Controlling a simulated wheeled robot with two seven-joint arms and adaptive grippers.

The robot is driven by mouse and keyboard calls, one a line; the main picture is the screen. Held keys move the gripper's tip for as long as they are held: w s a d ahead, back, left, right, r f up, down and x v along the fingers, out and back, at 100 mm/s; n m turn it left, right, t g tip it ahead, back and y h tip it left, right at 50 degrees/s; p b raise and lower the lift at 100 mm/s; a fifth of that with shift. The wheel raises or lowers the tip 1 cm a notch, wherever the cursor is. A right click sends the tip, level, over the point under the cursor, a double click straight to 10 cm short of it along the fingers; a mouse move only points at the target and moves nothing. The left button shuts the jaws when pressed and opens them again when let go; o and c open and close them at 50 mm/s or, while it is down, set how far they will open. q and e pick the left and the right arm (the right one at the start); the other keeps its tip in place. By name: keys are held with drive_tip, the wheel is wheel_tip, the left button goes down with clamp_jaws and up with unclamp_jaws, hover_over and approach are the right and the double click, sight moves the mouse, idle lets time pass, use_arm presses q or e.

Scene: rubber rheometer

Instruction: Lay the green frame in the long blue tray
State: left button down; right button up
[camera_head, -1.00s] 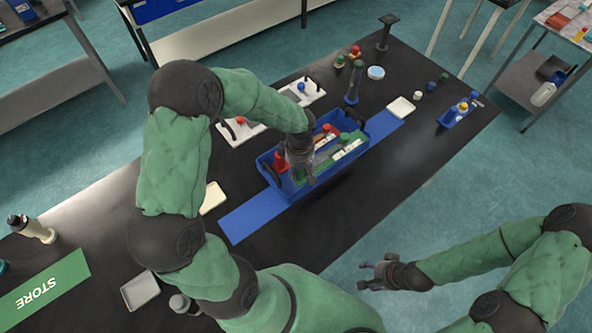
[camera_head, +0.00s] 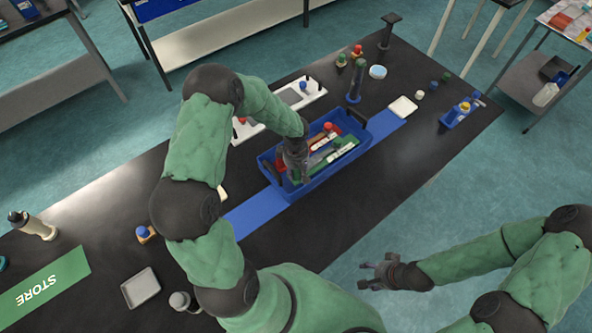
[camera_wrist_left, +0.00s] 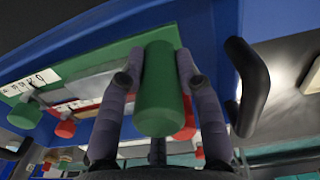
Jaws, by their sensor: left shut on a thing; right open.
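The long blue tray (camera_head: 327,176) stands on the black bench with a black handle at each end. The green frame (camera_head: 322,168), a strip with white labels, lies along the tray's near side, within its walls. My left gripper (camera_head: 303,177) is at the tray's left end. In the left wrist view its fingers (camera_wrist_left: 160,75) are shut on the frame's green knob (camera_wrist_left: 160,95). Whether the frame rests on the floor of the tray is hidden. Red and grey pieces (camera_head: 318,143) lie beside it. My right gripper (camera_head: 378,272) is open and empty, away from the bench.
A blue strip (camera_head: 250,213) lies under the tray. A white board (camera_head: 295,95) stands behind it. A white dish (camera_head: 403,106) and a small blue holder (camera_head: 458,115) are to the right. The tray's black handle (camera_wrist_left: 252,85) is close to my left fingers. The bench's right front is clear.

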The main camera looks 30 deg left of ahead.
use_arm(q)
drive_tip(key=shift+f+b, duration=0.3)
drive_tip(key=shift+b, duration=0.2)
drive_tip(key=shift+f+b, duration=0.25)
drive_tip(key=shift+b, duration=0.2)
drive_tip(key=shift+d, duration=0.1)
drive_tip(key=c, duration=0.9)
unclamp_jaws()
drive_tip(key=shift+s, duration=0.1)
drive_tip(key=shift+o, duration=0.2)
drive_tip(key=shift+r+p, duration=0.15)
drive_tip(key=shift+p, duration=0.15)
drive_tip(key=shift+r+p, duration=0.6)
drive_tip(key=shift+p, duration=0.25)
wheel_tip(320, 180, up, 12)
drive_tip(key=shift+f+p, duration=0.15)
drive_tip(key=shift+p, duration=0.15)
